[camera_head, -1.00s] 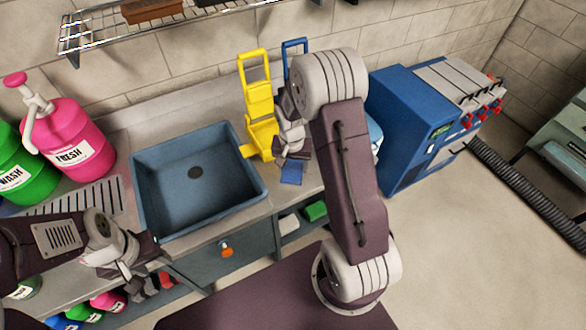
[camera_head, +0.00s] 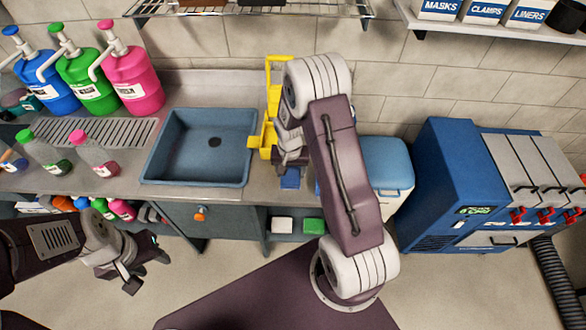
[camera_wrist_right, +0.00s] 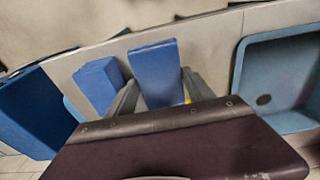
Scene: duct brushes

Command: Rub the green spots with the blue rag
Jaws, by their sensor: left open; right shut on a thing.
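The blue rag (camera_head: 290,179) hangs from my right gripper (camera_head: 290,160), at the counter's front edge right of the sink. In the right wrist view the rag (camera_wrist_right: 156,66) is a flat blue piece between the two fingers (camera_wrist_right: 160,95), which are shut on it. My right arm hides part of this area in the head view. My left gripper (camera_head: 140,270) is open and empty, in front of the counter at the lower left. I see no green spots in either view.
A blue-grey sink (camera_head: 200,147) is set in the counter, with a yellow dustpan-like item (camera_head: 270,100) beside it. Green (camera_head: 90,85) and pink (camera_head: 133,80) pump jugs stand left. A blue machine (camera_head: 455,185) stands right. A green block (camera_head: 314,226) lies on the lower shelf.

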